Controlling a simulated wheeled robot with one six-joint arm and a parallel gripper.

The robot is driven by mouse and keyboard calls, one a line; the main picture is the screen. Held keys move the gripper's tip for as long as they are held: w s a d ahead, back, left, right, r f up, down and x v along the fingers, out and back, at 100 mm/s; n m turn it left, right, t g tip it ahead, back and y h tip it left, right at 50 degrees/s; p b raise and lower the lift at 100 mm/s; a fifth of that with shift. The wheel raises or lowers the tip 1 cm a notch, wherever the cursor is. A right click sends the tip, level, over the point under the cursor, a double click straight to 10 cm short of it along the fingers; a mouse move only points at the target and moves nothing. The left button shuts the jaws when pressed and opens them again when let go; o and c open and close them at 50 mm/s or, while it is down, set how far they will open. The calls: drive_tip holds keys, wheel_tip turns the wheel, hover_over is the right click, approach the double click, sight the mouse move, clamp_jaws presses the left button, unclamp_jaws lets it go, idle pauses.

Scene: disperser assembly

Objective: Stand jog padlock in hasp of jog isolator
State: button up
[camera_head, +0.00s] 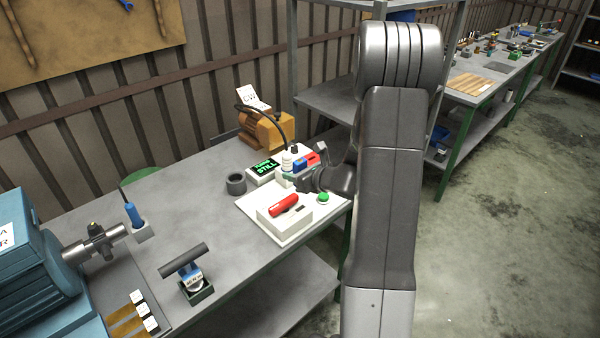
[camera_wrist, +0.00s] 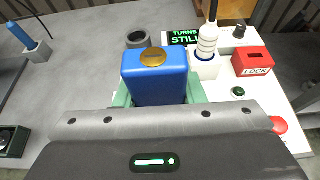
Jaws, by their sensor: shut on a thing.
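My gripper (camera_head: 308,180) is over the white panel, with its green fingers (camera_wrist: 196,92) shut on a blue block with a round brass disc, apparently the jog padlock (camera_wrist: 157,85). The padlock looks upright, brass end up, in the wrist view. No shackle shows; its lower part is hidden by the gripper. A white box with a red bar, perhaps the jog isolator (camera_head: 294,220), sits on the panel's near side. A red block marked LOCK (camera_wrist: 253,61), with a dark slot on top, stands to the padlock's right. I cannot make out the hasp.
A white probe with a black cable (camera_wrist: 207,42) stands behind the padlock, by a display reading STILL (camera_head: 264,168). A dark ring (camera_head: 236,184) is to the left. A green button (camera_head: 323,197) is on the panel (camera_head: 249,203). The bench middle (camera_head: 180,205) is mostly clear.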

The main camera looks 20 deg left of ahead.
drive_tip(key=shift+f+b, duration=0.1)
drive_tip(key=shift+b, duration=0.3)
wheel_tip(320, 180, down, 6)
drive_tip(key=b, duration=0.5)
drive_tip(key=shift+r, duration=0.2)
drive_tip(key=shift+b, duration=0.7)
idle(1.2)
drive_tip(key=shift+f, duration=0.15)
drive_tip(key=shift+f+b, duration=0.35)
drive_tip(key=shift+b, duration=0.15)
drive_tip(key=shift+f+b, duration=0.5)
drive_tip(key=shift+b, duration=0.05)
drive_tip(key=shift+r, duration=0.25)
